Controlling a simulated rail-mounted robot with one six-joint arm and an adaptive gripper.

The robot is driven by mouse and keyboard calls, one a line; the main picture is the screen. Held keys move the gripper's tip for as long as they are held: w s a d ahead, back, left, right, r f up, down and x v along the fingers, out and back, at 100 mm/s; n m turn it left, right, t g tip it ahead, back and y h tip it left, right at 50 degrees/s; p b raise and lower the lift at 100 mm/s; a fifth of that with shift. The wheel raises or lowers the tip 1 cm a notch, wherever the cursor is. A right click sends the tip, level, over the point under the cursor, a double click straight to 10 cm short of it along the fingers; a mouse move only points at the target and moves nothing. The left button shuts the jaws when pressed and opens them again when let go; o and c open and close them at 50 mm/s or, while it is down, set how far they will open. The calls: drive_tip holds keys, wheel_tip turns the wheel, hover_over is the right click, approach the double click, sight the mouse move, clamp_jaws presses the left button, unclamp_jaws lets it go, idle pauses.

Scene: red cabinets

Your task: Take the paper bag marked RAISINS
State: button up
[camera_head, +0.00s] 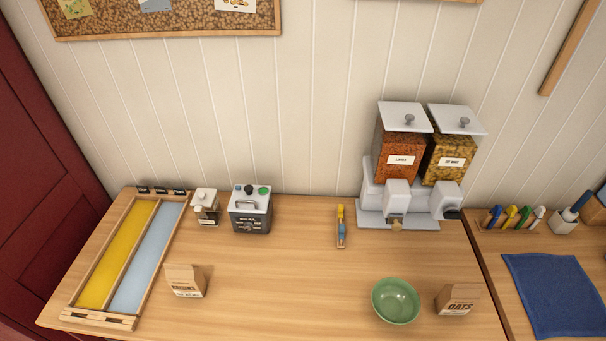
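The paper bag marked RAISINS (185,282) is a small brown bag. It stands upright on the left part of the wooden tabletop, right of a framed tray. A similar brown paper bag marked OATS (457,299) stands near the front right edge of the same table. My gripper is not in view.
A framed tray with yellow and blue panels (101,252) lies left of the raisins bag. A white pump bottle (205,208) and a grey box (250,211) stand behind it. A green bowl (396,301) and a two-hopper dispenser (409,190) are to the right. The middle is mostly clear.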

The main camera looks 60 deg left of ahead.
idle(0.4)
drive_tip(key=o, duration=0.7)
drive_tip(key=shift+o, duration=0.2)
